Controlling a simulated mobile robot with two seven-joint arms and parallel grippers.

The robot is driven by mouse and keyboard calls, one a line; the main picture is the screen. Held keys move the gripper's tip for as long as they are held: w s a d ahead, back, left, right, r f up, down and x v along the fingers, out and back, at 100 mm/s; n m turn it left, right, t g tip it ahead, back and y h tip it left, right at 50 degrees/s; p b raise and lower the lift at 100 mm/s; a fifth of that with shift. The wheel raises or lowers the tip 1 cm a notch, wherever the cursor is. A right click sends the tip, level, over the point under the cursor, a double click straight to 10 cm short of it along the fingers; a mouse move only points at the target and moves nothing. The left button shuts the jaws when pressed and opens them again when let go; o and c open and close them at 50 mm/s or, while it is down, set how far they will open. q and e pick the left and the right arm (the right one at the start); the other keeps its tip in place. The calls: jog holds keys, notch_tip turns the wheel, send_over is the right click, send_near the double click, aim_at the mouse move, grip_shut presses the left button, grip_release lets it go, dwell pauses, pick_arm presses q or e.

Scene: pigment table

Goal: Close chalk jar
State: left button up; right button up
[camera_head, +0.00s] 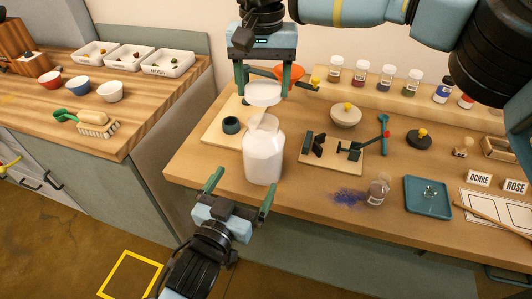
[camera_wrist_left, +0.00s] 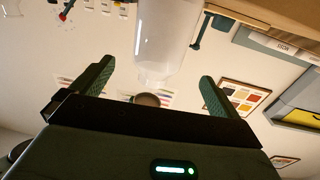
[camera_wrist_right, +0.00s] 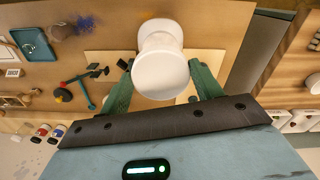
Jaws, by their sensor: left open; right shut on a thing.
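The chalk jar (camera_head: 263,160) is a white, round-shouldered jar standing upright near the front edge of the wooden table. Its white round lid (camera_head: 264,94) is held above the jar mouth, apart from it in the head view. My right gripper (camera_head: 264,86) is shut on the lid, with a finger on each side; the lid (camera_wrist_right: 160,75) also shows large in the right wrist view, hiding part of the jar behind it. My left gripper (camera_head: 240,188) is open and empty in front of the jar, and the jar (camera_wrist_left: 163,35) shows between its fingers in the left wrist view.
A board with a dark ring (camera_head: 231,125) lies left of the jar. A small glass jar (camera_head: 378,188) stands by spilled blue powder (camera_head: 348,197). A blue tray (camera_head: 427,198) lies farther right.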

aim_at(264, 148)
pick_arm(q)
jog(key=x, duration=1.2)
dwell(0.3)
jog(key=c, duration=1.2)
jog(key=shift+o, duration=0.2)
pick_arm(e)
jog(key=shift+f, duration=2.5)
